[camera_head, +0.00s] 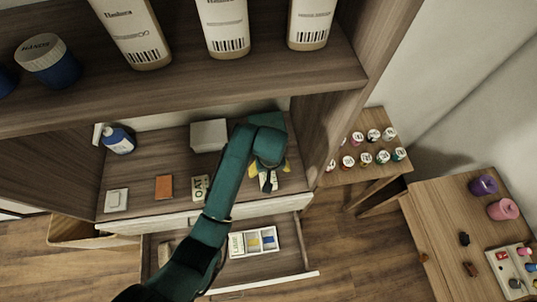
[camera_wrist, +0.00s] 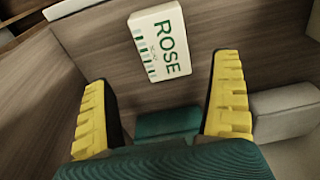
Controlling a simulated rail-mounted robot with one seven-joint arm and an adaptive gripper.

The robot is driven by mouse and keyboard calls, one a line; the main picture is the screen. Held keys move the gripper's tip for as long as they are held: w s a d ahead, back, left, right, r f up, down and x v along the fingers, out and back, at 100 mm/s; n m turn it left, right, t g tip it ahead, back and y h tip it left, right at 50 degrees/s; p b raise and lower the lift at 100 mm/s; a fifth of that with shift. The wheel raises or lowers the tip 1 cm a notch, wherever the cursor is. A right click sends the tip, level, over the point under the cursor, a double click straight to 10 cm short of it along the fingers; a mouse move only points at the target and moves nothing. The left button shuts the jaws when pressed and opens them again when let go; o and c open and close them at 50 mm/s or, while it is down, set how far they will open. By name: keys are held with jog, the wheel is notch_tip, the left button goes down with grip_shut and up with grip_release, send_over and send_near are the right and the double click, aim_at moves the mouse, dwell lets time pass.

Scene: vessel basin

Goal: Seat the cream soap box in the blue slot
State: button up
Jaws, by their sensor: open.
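My gripper (camera_head: 268,170) is over the right part of the cabinet shelf, open, with its yellow fingers apart and nothing between them. In the wrist view a pale box lettered ROSE (camera_wrist: 160,42) lies flat beyond the fingertips, and it shows partly under my gripper in the head view (camera_head: 266,184). A cream box lettered OAT (camera_head: 200,187) is on the same shelf, left of my gripper.
The shelf also carries an orange block (camera_head: 163,187), a small white item (camera_head: 117,200), a blue bottle (camera_head: 119,139) and a larger pale box (camera_head: 208,135). The upper shelf (camera_head: 190,88) overhangs it. The cabinet's side wall (camera_head: 325,120) stands right of my gripper. The drawer is pulled out.

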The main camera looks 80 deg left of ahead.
jog(key=shift+a+f, duration=0.1)
jog(key=shift+f, duration=0.8)
jog(key=f, duration=0.4)
jog(key=shift+s+p, duration=0.4)
jog(key=shift+w+f, duration=0.1)
jog(key=shift+f, duration=0.4)
jog(key=c, duration=1.3)
jog(key=shift+r, duration=0.15)
